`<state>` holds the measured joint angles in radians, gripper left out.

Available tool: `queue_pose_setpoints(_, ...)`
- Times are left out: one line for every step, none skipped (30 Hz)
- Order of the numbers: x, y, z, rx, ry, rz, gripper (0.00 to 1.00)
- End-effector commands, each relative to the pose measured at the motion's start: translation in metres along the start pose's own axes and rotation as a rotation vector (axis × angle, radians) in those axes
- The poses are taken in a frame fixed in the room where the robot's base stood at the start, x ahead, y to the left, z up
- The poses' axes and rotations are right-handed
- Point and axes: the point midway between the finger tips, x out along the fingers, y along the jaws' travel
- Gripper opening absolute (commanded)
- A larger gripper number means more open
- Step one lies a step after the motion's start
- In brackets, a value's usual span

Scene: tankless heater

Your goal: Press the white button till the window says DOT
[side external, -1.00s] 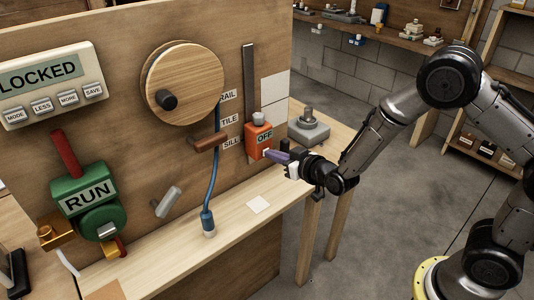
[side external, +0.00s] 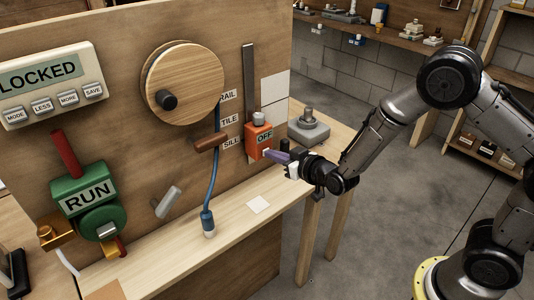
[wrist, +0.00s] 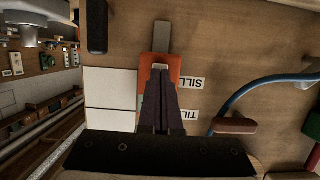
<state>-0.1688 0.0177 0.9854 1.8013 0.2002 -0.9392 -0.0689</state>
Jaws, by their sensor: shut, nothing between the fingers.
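The orange box (side external: 258,143) is mounted on the wooden panel, and its window (side external: 264,138) reads OFF. A small white button (side external: 265,152) shows low on the box's face, and it also shows in the wrist view (wrist: 160,67). My gripper (side external: 270,154) is shut and empty, with its purple-dark fingers pointing at the lower part of the box. In the wrist view, the fingertips (wrist: 160,74) are right at the white button. I cannot tell whether they touch it. The fingers hide most of the box's face in that view.
The box sits on a vertical metal rail (side external: 249,75) beside RAIL, TILE and SILL labels. A wooden ledge (side external: 180,240) runs below. A grey device (side external: 308,130) stands behind on a table.

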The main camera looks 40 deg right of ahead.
Motion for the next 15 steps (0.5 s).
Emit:
queue_pose_setpoints(0.0, 0.0, 0.0, 0.0, 0.0, 0.0, 0.0)
queue_pose_setpoints(0.0, 0.0, 0.0, 0.0, 0.0, 0.0, 0.0)
queue_pose_setpoints(0.0, 0.0, 0.0, 0.0, 0.0, 0.0, 0.0)
queue_pose_setpoints(0.0, 0.0, 0.0, 0.0, 0.0, 0.0, 0.0)
queue_pose_setpoints(0.0, 0.0, 0.0001, 0.0, 0.0, 0.0, 0.0)
queue_pose_setpoints(0.0, 0.0, 0.0001, 0.0, 0.0, 0.0, 0.0)
queue_pose_setpoints(0.0, 0.0, 0.0001, 0.0, 0.0, 0.0, 0.0)
queue_pose_setpoints(0.0, 0.0, 0.0, 0.0, 0.0, 0.0, 0.0)
queue_pose_setpoints(0.0001, 0.0, 0.0, 0.0, 0.0, 0.0, 0.0)
queue_pose_setpoints(0.0003, 0.0, -0.0001, 0.0, 0.0, 0.0, 0.0)
queue_pose_setpoints(0.0007, 0.0, -0.0002, 0.0, 0.0, 0.0, 0.0)
queue_pose_setpoints(0.0014, 0.0, -0.0004, 0.0, 0.0, 0.0, 0.0)
queue_pose_setpoints(0.0021, 0.0, -0.0006, 0.0, 0.0, 0.0, 0.0)
queue_pose_setpoints(0.0029, 0.0, -0.0008, 0.0, 0.0, 0.0, 0.0)
queue_pose_setpoints(0.004, 0.0, -0.0009, 0.0, -0.001, 0.0, 0.0)
